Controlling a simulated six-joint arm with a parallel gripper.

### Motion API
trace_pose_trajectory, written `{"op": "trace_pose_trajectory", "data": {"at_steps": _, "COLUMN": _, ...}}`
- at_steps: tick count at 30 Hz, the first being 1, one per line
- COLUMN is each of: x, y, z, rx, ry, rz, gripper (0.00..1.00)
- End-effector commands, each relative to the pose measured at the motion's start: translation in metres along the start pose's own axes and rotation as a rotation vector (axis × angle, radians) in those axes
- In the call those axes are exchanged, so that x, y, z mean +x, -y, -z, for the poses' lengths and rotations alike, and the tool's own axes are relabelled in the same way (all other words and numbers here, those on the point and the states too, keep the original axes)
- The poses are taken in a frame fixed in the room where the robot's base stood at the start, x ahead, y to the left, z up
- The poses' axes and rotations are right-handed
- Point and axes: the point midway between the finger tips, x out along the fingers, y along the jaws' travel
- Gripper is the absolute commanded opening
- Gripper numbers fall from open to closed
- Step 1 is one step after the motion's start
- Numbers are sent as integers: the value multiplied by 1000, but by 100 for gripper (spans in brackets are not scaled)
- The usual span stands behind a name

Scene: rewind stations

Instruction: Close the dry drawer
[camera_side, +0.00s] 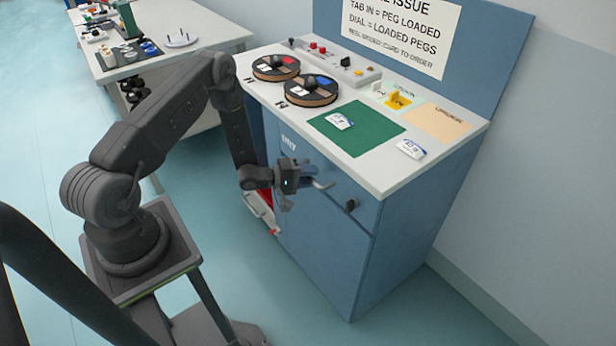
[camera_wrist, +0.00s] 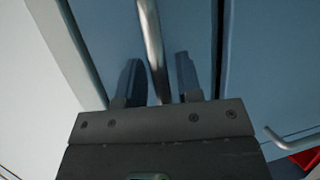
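The dry drawer (camera_side: 325,213) is a blue front high on the cabinet, with a white label near its upper left that looks like "DRY". In the side view its front looks about flush with the cabinet; I cannot tell if a small gap is left. Its curved metal handle (camera_wrist: 151,40) runs between my fingers in the wrist view. My gripper (camera_side: 303,182) is at the handle in the side view. In the wrist view my gripper (camera_wrist: 158,80) has its fingers apart on either side of the handle, with gaps showing.
A dark knob (camera_side: 351,205) sits right of the handle. A red-and-white thing (camera_side: 262,212) sticks out low on the cabinet's left side. The worktop (camera_side: 395,180) holds two reels (camera_side: 311,90) and a green mat (camera_side: 365,138). Open floor lies in front.

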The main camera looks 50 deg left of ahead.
Motion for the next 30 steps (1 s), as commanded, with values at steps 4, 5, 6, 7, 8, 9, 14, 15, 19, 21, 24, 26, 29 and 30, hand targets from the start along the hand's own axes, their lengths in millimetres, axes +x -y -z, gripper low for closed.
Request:
{"op": "trace_pose_trajectory", "data": {"at_steps": 4, "x": -1, "y": 1, "z": 0, "rx": -1, "ry": 1, "rz": 1, "gripper": 39}}
{"op": "trace_pose_trajectory", "data": {"at_steps": 5, "x": -1, "y": 1, "z": 0, "rx": -1, "ry": 1, "rz": 1, "gripper": 39}}
{"op": "trace_pose_trajectory", "data": {"at_steps": 6, "x": -1, "y": 1, "z": 0, "rx": -1, "ry": 1, "rz": 1, "gripper": 39}}
{"op": "trace_pose_trajectory", "data": {"at_steps": 7, "x": -1, "y": 1, "z": 0, "rx": -2, "ry": 1, "rz": 1, "gripper": 39}}
{"op": "trace_pose_trajectory", "data": {"at_steps": 8, "x": -2, "y": 1, "z": 0, "rx": -2, "ry": 1, "rz": 1, "gripper": 39}}
{"op": "trace_pose_trajectory", "data": {"at_steps": 9, "x": -3, "y": 1, "z": 0, "rx": -2, "ry": 1, "rz": 1, "gripper": 39}}
{"op": "trace_pose_trajectory", "data": {"at_steps": 14, "x": -18, "y": 1, "z": 0, "rx": -4, "ry": -2, "rz": 2, "gripper": 39}}
{"op": "trace_pose_trajectory", "data": {"at_steps": 15, "x": -25, "y": 1, "z": 1, "rx": -5, "ry": -3, "rz": 2, "gripper": 39}}
{"op": "trace_pose_trajectory", "data": {"at_steps": 19, "x": -53, "y": 1, "z": 1, "rx": -5, "ry": -5, "rz": 2, "gripper": 39}}
{"op": "trace_pose_trajectory", "data": {"at_steps": 21, "x": -70, "y": 0, "z": 1, "rx": -5, "ry": -6, "rz": 1, "gripper": 39}}
{"op": "trace_pose_trajectory", "data": {"at_steps": 24, "x": -92, "y": 0, "z": 1, "rx": -5, "ry": -6, "rz": 1, "gripper": 39}}
{"op": "trace_pose_trajectory", "data": {"at_steps": 26, "x": -104, "y": 0, "z": 1, "rx": -4, "ry": -6, "rz": 1, "gripper": 39}}
{"op": "trace_pose_trajectory", "data": {"at_steps": 29, "x": -120, "y": 0, "z": 1, "rx": -3, "ry": -3, "rz": 0, "gripper": 39}}
{"op": "trace_pose_trajectory", "data": {"at_steps": 30, "x": -125, "y": 0, "z": 1, "rx": -3, "ry": -4, "rz": 0, "gripper": 39}}
